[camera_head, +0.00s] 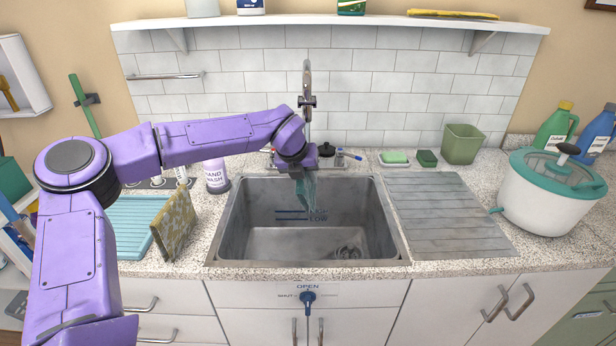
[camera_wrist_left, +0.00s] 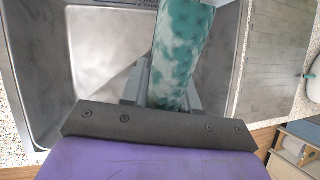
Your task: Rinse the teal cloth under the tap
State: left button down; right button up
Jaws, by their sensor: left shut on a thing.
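The teal cloth (camera_head: 307,192) hangs down into the upper part of the sink (camera_head: 240,240). My left gripper (camera_head: 299,172) is shut on its upper end. In the left wrist view the cloth (camera_wrist_left: 182,50), mottled teal and pale, lies between the grey fingers of my gripper (camera_wrist_left: 165,95). The tall metal tap (camera_head: 307,85) rises behind the sink, just beyond my left wrist. Its lower part and outlet are partly hidden by my arm, and I cannot tell whether water runs. My right gripper is not in view.
A blue lever (camera_head: 308,297) between OPEN and SHUT labels is on the front panel. A grey ribbed drainboard (camera_head: 445,215) lies right of the sink, a white-and-teal tub (camera_head: 545,200) beyond it. Left stand a patterned sponge-like block (camera_head: 175,225) and a hand wash bottle (camera_head: 215,178).

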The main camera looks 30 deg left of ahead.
pick_arm(q)
jog(key=shift+s+b, duration=0.3)
jog(key=shift+s, duration=0.4)
jog(key=s, duration=0.6)
jog(key=shift+s+d+b, duration=0.15)
jog(key=shift+s+b, duration=0.15)
jog(key=shift+b, duration=0.05)
dwell(0.7)
jog(key=s+r+p, duration=0.3)
jog(key=s+r, duration=0.1)
jog(key=s, duration=0.1)
